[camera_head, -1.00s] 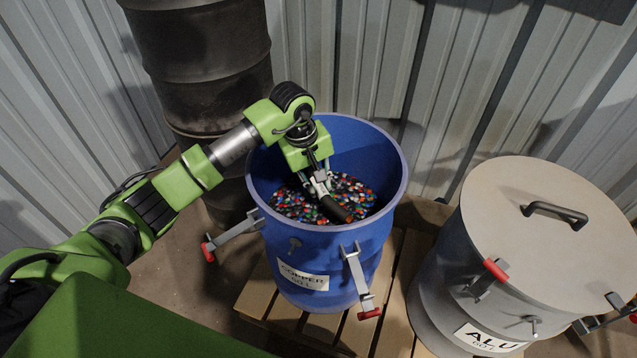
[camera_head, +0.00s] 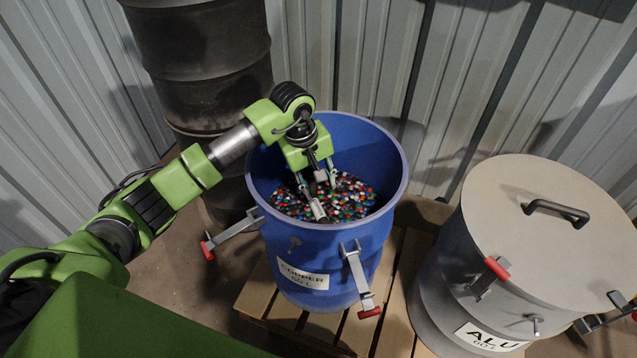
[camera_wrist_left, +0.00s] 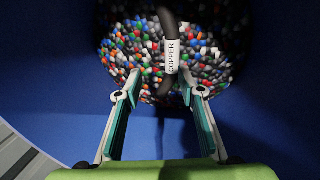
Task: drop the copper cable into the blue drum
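The blue drum (camera_head: 375,225) stands open, with a white "COPPER" label on its front and multicoloured granules inside. My left gripper (camera_head: 326,194) reaches down into the drum's mouth. In the left wrist view the gripper (camera_wrist_left: 160,93) is open, its two fingers spread apart. The copper cable, a short black piece with a white "COPPER" tag (camera_wrist_left: 172,57), shows beyond and between the fingertips, over the granules. Neither finger grips it. I cannot tell whether it rests on the granules or is still in the air. My right gripper is not in view.
A grey drum labelled "ALU" (camera_head: 440,288) stands to the right, its lid with a black handle shut. A dark barrel (camera_head: 205,60) stands behind left. The blue drum stands on a wooden pallet (camera_head: 345,335). Latches stick out from the drums. A corrugated wall closes the back.

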